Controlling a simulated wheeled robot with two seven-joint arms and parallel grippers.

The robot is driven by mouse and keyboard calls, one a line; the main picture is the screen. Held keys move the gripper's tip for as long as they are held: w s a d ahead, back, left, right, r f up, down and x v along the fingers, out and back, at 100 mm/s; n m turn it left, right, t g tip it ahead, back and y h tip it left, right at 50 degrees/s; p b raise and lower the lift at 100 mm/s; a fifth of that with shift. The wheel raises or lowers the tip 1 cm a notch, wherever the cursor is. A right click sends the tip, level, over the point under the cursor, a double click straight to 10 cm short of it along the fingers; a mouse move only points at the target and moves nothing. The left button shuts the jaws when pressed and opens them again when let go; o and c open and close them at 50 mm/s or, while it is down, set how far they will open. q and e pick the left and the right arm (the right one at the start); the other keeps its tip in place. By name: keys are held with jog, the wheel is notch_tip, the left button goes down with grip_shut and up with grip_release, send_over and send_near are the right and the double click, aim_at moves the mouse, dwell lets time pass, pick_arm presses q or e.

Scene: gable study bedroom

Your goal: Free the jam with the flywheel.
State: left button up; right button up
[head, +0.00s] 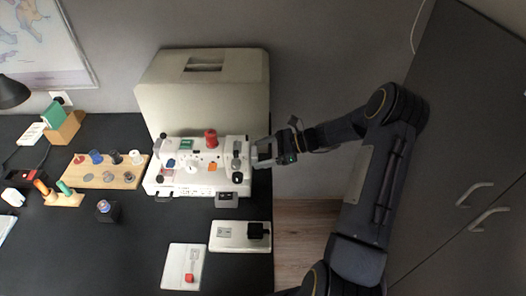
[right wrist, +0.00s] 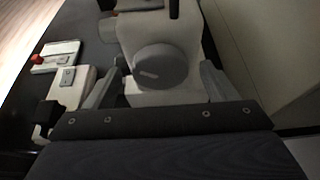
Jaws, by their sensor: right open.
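A white sewing machine (head: 205,182) stands on the black desk. It carries a red spool (head: 211,138) on top and an orange part (head: 212,167) on its front. In the right wrist view the grey round flywheel (right wrist: 161,66), with a pale mark on its face, is at the machine's end. My right gripper (head: 255,157) is at the machine's right end. In its wrist view the open fingers (right wrist: 162,72) appear on either side of the flywheel, with gaps; I cannot tell how deep they reach around it. My left gripper is not in view.
A large cream case (head: 205,95) stands close behind the machine. A wooden board (head: 105,178) with several spools lies left. In front are a pale plate with a black block (head: 258,231) and a white plate with a red button (head: 190,278). Desk front left is clear.

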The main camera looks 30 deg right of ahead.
jog(key=c, duration=0.9)
jog(key=shift+f+b, duration=0.25)
jog(key=shift+b, duration=0.4)
jog(key=shift+c, duration=0.5)
jog(key=shift+a+r+n+t+b, duration=0.1)
jog(key=shift+r+n+t+b, duration=0.15)
jog(key=shift+n+b, duration=0.2)
jog(key=o, duration=1)
jog(key=shift+s, duration=0.1)
